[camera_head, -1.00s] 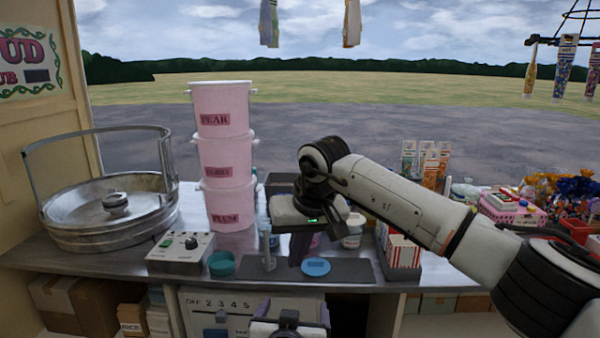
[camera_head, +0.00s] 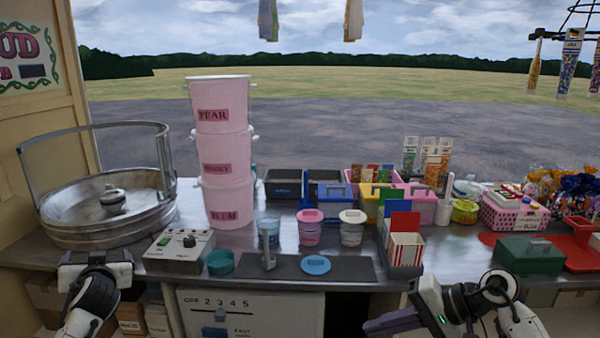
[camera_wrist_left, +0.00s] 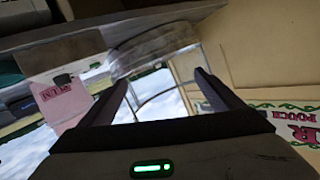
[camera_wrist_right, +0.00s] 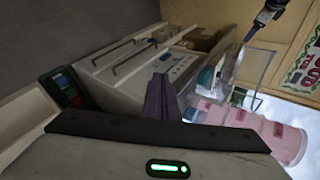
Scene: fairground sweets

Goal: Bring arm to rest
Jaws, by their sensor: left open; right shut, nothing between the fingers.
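My right gripper (camera_head: 392,324) is low at the front edge of the counter, right of centre in the head view. In the right wrist view its fingers (camera_wrist_right: 161,95) are together with nothing between them. My left arm is at the lower left of the head view, in front of the counter below the silver candyfloss pan. In the left wrist view the left gripper's fingers (camera_wrist_left: 160,95) stand wide apart and empty. The pan and the pink tubs show beyond them.
The metal pan (camera_head: 70,228), control box (camera_head: 165,262) and stacked pink tubs (camera_head: 222,155) stand on the left of the counter. A dark mat (camera_head: 345,270) carries a blue lid (camera_head: 316,265). A striped box (camera_head: 405,250) and green box (camera_head: 530,256) stand near the front edge.

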